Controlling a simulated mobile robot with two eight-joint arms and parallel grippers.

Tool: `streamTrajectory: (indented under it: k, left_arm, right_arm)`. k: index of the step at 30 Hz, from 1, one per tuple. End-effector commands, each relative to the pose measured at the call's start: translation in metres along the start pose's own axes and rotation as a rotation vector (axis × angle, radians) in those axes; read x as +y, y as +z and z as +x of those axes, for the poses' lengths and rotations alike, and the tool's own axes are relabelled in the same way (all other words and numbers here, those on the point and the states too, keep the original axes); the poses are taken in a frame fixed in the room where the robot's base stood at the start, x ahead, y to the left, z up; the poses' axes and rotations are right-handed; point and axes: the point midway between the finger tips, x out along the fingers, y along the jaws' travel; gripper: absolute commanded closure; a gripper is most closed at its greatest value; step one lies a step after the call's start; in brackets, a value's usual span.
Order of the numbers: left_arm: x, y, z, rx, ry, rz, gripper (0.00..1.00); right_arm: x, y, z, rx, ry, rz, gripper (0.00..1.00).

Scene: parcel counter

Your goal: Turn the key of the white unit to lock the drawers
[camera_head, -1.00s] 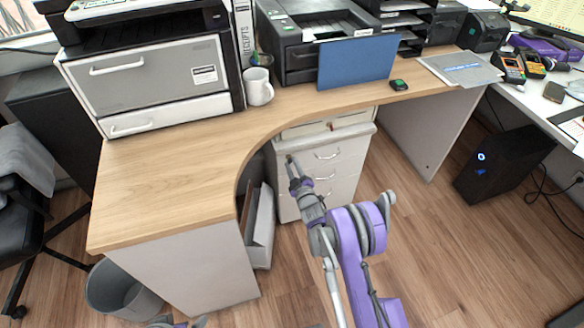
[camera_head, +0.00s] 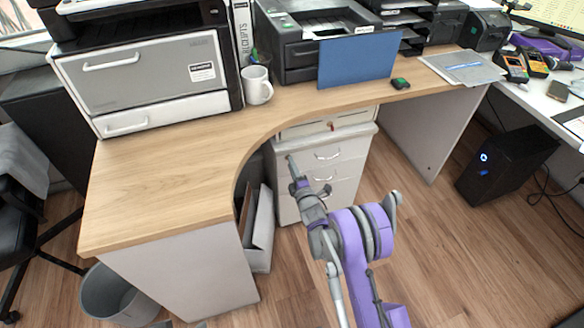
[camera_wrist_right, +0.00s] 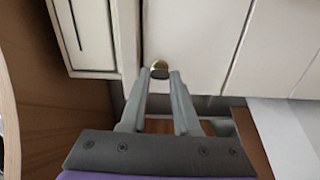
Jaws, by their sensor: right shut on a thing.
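The white drawer unit (camera_head: 345,163) stands under the wooden desk, its drawers with silver handles looking shut. My right gripper (camera_head: 291,161) is at the upper left of its front. In the right wrist view, the right gripper (camera_wrist_right: 160,74) is shut on a small brass key (camera_wrist_right: 159,66) at the unit's pale front (camera_wrist_right: 195,35), with a fingertip on each side of it. The key's angle and its shaft are too small or hidden to read. A grey bit at the bottom edge of the head view may be my left gripper (camera_head: 165,324); its fingers cannot be made out.
The wooden desk (camera_head: 165,180) curves over the unit's top. A grey file box (camera_head: 262,235) stands close to the unit's left side. A waste bin (camera_head: 110,295) is at the lower left.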

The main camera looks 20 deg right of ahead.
Motion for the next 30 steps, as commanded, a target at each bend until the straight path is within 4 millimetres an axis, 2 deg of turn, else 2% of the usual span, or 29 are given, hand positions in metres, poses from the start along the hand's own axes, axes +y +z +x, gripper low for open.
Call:
streamTrajectory:
  k: [9, 21, 22, 26, 27, 30]
  left_arm:
    - [0.0000, 0.0004, 0.0020, 0.000, 0.000, 0.000, 0.00]
    - [0.0000, 0.0003, 0.0020, 0.000, 0.000, 0.000, 0.00]
    - [0.0000, 0.0004, 0.0020, 0.000, 0.000, 0.000, 0.00]
    - [0.0000, 0.0004, 0.0020, 0.000, 0.000, 0.000, 0.00]
    - [0.0000, 0.0004, 0.0020, 0.000, 0.000, 0.000, 0.00]
    - [0.0000, 0.0004, 0.0020, 0.000, 0.000, 0.000, 0.00]
  right_arm:
    - [0.0001, -0.0002, 0.0001, 0.000, 0.001, -0.073, 1.00]
    - [0.0001, -0.0001, 0.0001, 0.000, 0.000, -0.078, 1.00]
    - [0.0001, -0.0001, 0.0001, 0.000, 0.000, -0.078, 0.67]
    - [0.0001, -0.0001, 0.0000, 0.000, 0.000, -0.077, 0.43]
    - [0.0001, -0.0001, 0.0000, 0.000, 0.000, -0.077, 0.40]
    - [0.0000, -0.0001, 0.0000, 0.000, 0.000, -0.077, 0.40]
